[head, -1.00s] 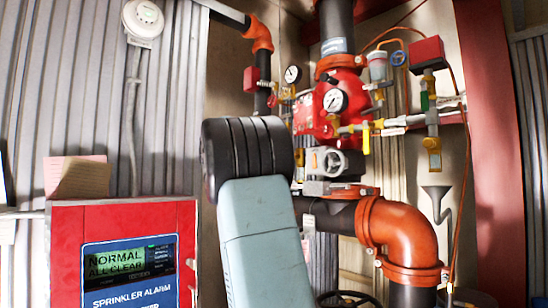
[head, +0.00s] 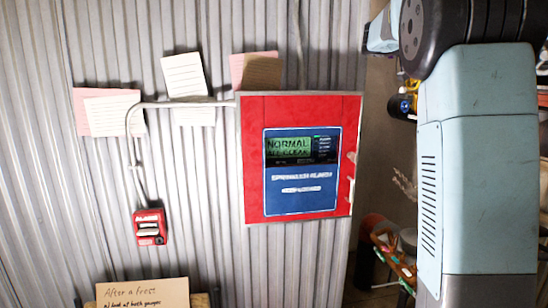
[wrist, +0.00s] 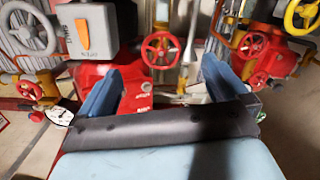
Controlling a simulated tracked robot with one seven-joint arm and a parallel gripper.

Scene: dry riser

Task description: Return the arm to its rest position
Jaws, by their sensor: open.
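My arm link (head: 477,170) fills the right side of the head view, pale blue with a black ribbed joint at its top. My gripper (wrist: 160,88) shows in the wrist view with two blue fingers spread well apart. Nothing shows between the fingers. Red valve handwheels (wrist: 161,50) and red pipework stand beyond the fingers; I cannot tell how far off they are. The gripper is out of sight in the head view.
A red alarm panel (head: 252,160) reading "NORMAL ALL CLEAR" hangs on the corrugated wall (head: 215,250). A small red alarm box (head: 149,227), pinned notes (head: 184,76) and a cardboard sign (head: 142,293) are to its left. A white gauge (wrist: 60,116) shows at left in the wrist view.

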